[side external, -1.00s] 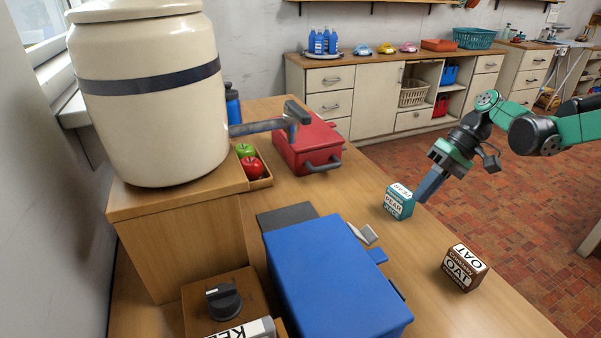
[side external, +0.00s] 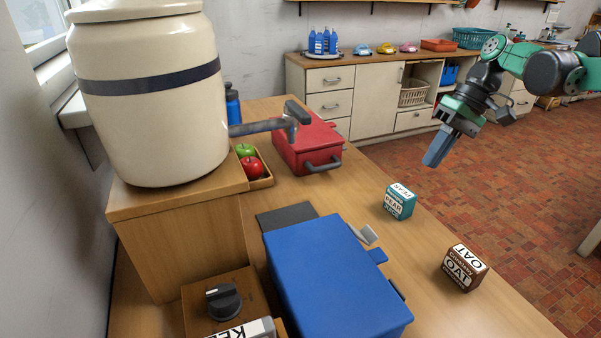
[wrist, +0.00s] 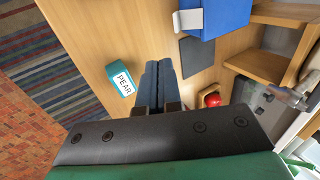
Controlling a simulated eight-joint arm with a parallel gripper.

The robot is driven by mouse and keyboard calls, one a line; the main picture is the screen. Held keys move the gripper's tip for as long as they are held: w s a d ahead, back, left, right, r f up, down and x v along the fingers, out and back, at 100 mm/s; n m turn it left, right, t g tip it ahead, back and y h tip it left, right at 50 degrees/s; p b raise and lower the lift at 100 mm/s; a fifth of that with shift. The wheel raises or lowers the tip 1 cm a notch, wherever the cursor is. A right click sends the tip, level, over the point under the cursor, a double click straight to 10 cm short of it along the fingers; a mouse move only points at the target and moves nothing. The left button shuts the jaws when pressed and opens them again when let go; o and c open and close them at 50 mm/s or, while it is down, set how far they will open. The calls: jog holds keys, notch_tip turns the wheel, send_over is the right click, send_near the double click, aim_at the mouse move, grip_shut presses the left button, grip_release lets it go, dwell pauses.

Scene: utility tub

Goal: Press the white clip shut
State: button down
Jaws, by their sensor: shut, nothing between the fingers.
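The white clip (side external: 369,234) sticks out from the far right side of the blue tub (side external: 330,275), tilted outward and not lying flat against the wall. In the wrist view the clip (wrist: 189,20) shows as a pale piece at the tub's edge. My gripper (side external: 432,160) is raised in the air past the table's right edge, well away from the clip and touching nothing. In the wrist view its two fingers (wrist: 158,64) lie side by side, shut and empty.
A teal pear box (side external: 400,202) and a brown oat box (side external: 464,268) stand on the table right of the tub. A red case (side external: 308,145), an apple tray (side external: 262,182) and a large crock (side external: 150,110) stand farther back. The tabletop between boxes and red case is clear.

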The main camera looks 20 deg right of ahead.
jog(key=shift+a+r, duration=0.35)
jog(key=shift+r, duration=0.25)
send_near(363, 231)
jog(key=f, duration=0.3)
jog(key=s+a+f, duration=0.1)
jog(key=f, duration=0.1)
jog(key=shift+f, duration=0.15)
jog(key=shift+a+f, duration=0.3)
jog(key=shift+a, duration=0.15)
